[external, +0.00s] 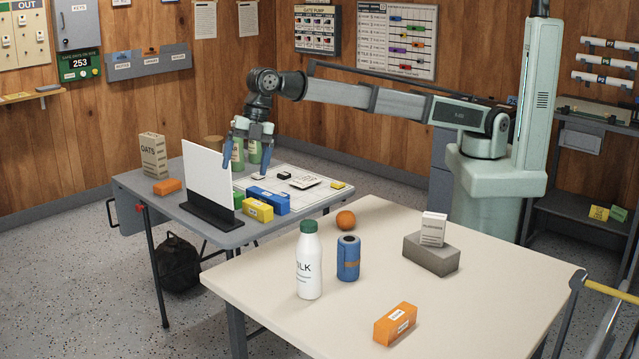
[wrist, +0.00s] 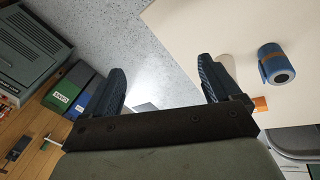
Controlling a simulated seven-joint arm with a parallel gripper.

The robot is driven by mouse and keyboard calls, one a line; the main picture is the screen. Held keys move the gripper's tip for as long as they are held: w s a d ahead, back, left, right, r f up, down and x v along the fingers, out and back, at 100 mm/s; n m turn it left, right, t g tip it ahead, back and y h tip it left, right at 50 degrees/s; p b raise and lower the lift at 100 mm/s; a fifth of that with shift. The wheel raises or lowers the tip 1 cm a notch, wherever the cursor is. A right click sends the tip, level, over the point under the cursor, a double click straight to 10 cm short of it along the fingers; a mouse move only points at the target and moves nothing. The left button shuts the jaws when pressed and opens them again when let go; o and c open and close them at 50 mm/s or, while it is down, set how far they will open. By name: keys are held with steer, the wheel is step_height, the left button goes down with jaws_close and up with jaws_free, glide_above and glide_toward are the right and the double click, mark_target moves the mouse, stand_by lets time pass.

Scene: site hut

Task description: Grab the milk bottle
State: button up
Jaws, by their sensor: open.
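The milk bottle (external: 309,270), white with a green cap and dark lettering, stands upright on the cream table (external: 480,285) in the external view. A blue can (external: 348,260) stands close to its right. My gripper (external: 248,158) is well behind and left of the bottle, above the grey table, pointing down. In the wrist view my gripper (wrist: 166,85) has its two dark fingers wide apart with nothing between them. The blue can also shows in the wrist view (wrist: 272,68); the milk bottle does not appear there.
On the cream table are an orange ball (external: 346,220), an orange box (external: 395,324) and a grey block (external: 431,255) bearing a white box (external: 433,229).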

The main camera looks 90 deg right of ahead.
mark_target(309, 239)
steer(key=s+a+g, duration=0.1)
steer(key=s+a, duration=0.4)
steer(key=s+a+n+h, duration=0.1)
steer(key=s+a, duration=0.4)
steer(key=s+a+g+h, duration=0.1)
steer(key=s+a, duration=0.4)
steer(key=shift+s+a+r+n+g, duration=0.1)
steer(key=shift+a+n+g, duration=0.2)
steer(key=shift+s+f, duration=0.15)
steer(key=shift+f, duration=0.35)
step_height(309, 239, down, 13)
steer(key=shift+r, duration=0.1)
jaws_close()
